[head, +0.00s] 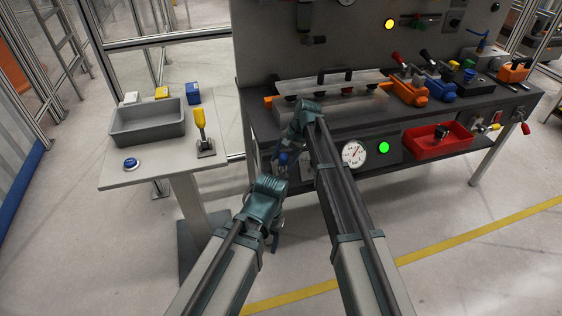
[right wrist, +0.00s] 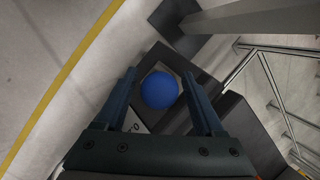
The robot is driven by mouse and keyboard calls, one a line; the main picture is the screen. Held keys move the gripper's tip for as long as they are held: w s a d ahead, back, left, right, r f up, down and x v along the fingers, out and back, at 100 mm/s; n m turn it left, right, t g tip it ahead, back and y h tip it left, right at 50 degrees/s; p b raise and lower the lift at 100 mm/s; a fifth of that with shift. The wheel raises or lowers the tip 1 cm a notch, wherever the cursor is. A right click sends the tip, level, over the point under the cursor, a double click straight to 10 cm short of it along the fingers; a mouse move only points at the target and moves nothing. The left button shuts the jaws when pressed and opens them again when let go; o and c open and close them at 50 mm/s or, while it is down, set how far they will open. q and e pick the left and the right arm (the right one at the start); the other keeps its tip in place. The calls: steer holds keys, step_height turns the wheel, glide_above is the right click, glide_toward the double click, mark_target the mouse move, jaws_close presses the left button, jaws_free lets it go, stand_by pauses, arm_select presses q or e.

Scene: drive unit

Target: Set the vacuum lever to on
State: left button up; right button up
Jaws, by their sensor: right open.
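A round blue knob (right wrist: 159,90), which looks like the vacuum lever's end, shows in the right wrist view between the two fingers of my right gripper (right wrist: 160,100). The fingers are open, one on each side, with a visible gap to the knob. The lever's shaft is hidden behind the knob; a dark box and a partly covered label lie beyond it. In the head view the blue knob (head: 283,158) is small, at the bench's left front, with my right gripper (head: 284,153) at it. My left gripper (head: 276,236) hangs lower and left, apart from the knob; its fingers are unclear.
A gauge (head: 354,154) and a lit green lamp (head: 384,147) are on the bench front, right of my right arm. A red bin (head: 438,148) is farther right. A side table (head: 150,174) with a grey tray (head: 118,138) and a yellow-handled lever (head: 200,124) stands left.

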steer(key=p+v, duration=1)
steer(key=v, duration=0.1)
steer(key=shift+r, duration=0.4)
steer(key=shift+f, duration=0.1)
steer(key=s+d+n+h, duration=0.1)
steer(key=s+n, duration=0.2)
steer(key=s, duration=0.7)
steer(key=s+d+n+h, duration=0.1)
steer(key=s+n, duration=0.3)
steer(key=s, duration=0.7)
steer(key=s+d+f+n+h, duration=0.1)
steer(key=s+d+n+h, duration=0.1)
steer(key=s, duration=0.8)
steer(key=shift+s+n+h, duration=0.25)
steer(key=shift+n+h, duration=0.45)
